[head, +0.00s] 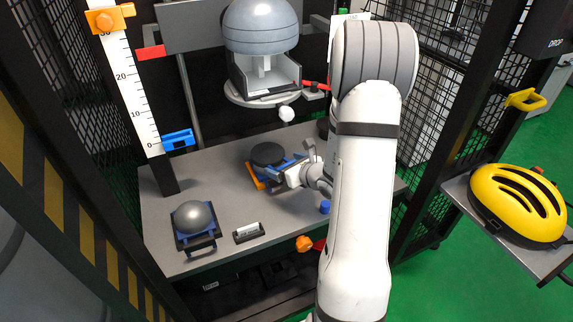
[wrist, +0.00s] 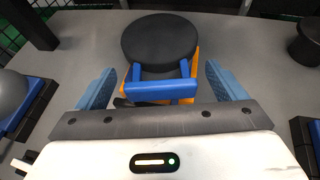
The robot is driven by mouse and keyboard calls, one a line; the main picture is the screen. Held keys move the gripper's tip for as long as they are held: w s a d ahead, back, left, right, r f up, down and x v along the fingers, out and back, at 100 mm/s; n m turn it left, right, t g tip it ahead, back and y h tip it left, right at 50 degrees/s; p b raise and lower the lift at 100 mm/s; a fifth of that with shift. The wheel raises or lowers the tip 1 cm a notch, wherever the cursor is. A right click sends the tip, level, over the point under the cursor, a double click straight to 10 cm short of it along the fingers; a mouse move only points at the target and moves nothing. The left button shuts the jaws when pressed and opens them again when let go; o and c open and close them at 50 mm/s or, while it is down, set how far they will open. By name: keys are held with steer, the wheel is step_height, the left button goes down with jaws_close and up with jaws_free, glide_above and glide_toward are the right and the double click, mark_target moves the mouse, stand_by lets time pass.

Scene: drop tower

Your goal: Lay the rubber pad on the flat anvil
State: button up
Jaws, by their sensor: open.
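A thick black disc (head: 267,153) sits on a blue and orange mount on the grey table; it also shows in the wrist view (wrist: 160,38). I cannot tell whether this is the flat anvil, the rubber pad, or both stacked. A blue handle (wrist: 160,91) projects from the mount toward my gripper. My gripper (wrist: 162,85) is open, with one blue finger on each side of the handle, and appears to hold nothing. In the head view my gripper (head: 283,170) is at the disc's right front. A short black cylinder (wrist: 306,42) stands at the right, its identity unclear.
A grey dome (head: 194,216) on a blue holder stands at the table's front left. A small black and white block (head: 249,232) lies beside it. The domed carriage (head: 262,40) hangs above the disc. Mesh walls flank the table. A yellow helmet (head: 517,203) is on the right shelf.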

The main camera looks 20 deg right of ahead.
steer(key=shift+s, duration=0.1)
steer(key=p+v, duration=0.2)
steer(key=v, duration=0.5)
steer(key=shift+s, duration=0.3)
steer(key=shift+d+r, duration=0.1)
steer(key=shift+d, duration=0.05)
steer(key=s+a+r+n+g+y+p, duration=0.2)
steer(key=s+a+r+n+g+p, duration=0.15)
steer(key=a+r+n, duration=0.3)
steer(key=s+a+r+n+g+y+p, duration=0.2)
steer(key=a+r+n+p, duration=0.3)
steer(key=a+r, duration=0.15)
steer(key=s+a+r+n+g+y+p, duration=0.2)
steer(key=s+a+r+n+g+p, duration=0.15)
steer(key=a+r+n, duration=0.3)
steer(key=s+d+r+n+h+p, duration=0.1)
steer(key=s+r+n+h+p, duration=0.2)
steer(key=r+n+p, duration=0.1)
steer(key=s+d+r+n+g+h+p, duration=0.1)
steer(key=s+d+r+n+h+p, duration=0.1)
steer(key=r+n+p, duration=0.3)
steer(key=s+d+r+n+h+p, duration=0.1)
steer(key=s+r+n+h+p, duration=0.3)
steer(key=r, duration=0.6)
steer(key=shift+d+n+p, duration=0.2)
steer(key=shift+n+p, duration=0.2)
steer(key=shift+n, duration=0.8)
